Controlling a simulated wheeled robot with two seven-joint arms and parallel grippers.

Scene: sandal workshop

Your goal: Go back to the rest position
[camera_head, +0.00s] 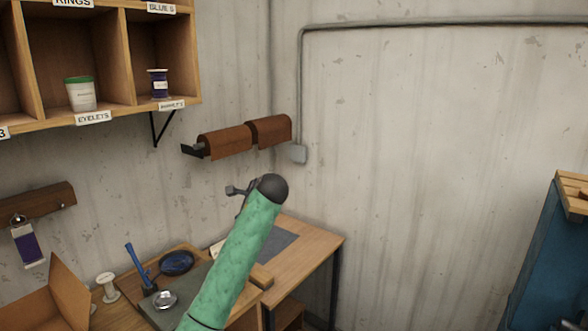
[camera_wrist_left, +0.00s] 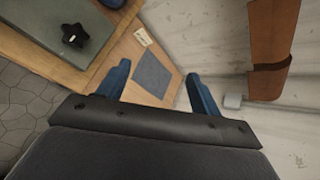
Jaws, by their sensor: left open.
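My left arm, in a green sleeve, reaches up from the bottom of the head view over the workbench. Its left gripper (camera_head: 237,190) is small and partly hidden behind the dark wrist. In the left wrist view the two blue fingers of the left gripper (camera_wrist_left: 158,84) are apart with nothing between them. Beyond them lie the bench top and a grey mat (camera_wrist_left: 153,75), which also shows in the head view (camera_head: 276,244). My right gripper is in neither view.
Leather rolls (camera_head: 225,142) hang on the wall just above the gripper. A shelf (camera_head: 125,113) with a white jar (camera_head: 81,95) and a spool (camera_head: 158,84) is at upper left. Bare wall fills the right, with a blue cabinet (camera_head: 545,255) at the edge.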

